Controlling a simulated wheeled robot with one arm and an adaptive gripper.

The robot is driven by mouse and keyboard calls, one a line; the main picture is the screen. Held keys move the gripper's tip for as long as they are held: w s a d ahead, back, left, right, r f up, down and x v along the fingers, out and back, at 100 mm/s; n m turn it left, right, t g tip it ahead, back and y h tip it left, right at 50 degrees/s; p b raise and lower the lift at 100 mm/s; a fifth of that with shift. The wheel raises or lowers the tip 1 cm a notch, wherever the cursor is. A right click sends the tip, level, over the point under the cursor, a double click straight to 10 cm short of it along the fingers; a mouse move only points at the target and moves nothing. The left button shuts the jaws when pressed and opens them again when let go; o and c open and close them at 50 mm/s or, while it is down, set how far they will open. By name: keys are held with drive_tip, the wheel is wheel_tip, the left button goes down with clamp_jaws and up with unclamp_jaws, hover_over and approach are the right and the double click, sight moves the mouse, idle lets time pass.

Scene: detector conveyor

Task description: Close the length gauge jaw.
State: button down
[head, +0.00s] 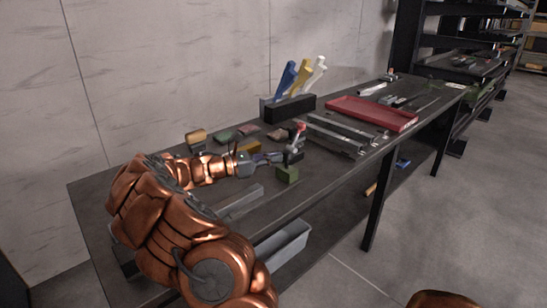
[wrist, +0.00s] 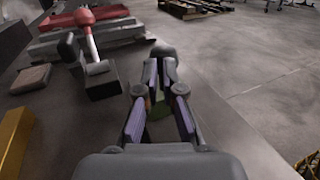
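A gauge-like fixture with a red knob (head: 300,127) on an upright lever stands on the table just beyond my gripper. I cannot tell for sure which part is the length gauge jaw. My gripper (wrist: 160,68) has its fingers a little apart, with a narrow gap between them. A dark rounded piece (wrist: 162,51) lies just past the fingertips; contact is unclear. A green block (head: 287,173) sits beside the gripper, and some green shows between the fingers.
A red tray (head: 372,113), metal rails (head: 338,133) and a black holder (head: 288,108) with blue, yellow and white handles stand farther along the table (head: 330,180). Small blocks, including a tan one (head: 196,137), lie behind my arm. A grey bar (head: 240,203) lies in front.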

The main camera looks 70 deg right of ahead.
drive_tip(key=shift+s+d, duration=0.1)
drive_tip(key=shift+s, duration=0.1)
drive_tip(key=shift+w+a+p, duration=0.35)
drive_tip(key=shift+w+p, duration=0.05)
drive_tip(key=shift+w, duration=0.05)
drive_tip(key=v, duration=1.3)
drive_tip(key=shift+w, duration=0.2)
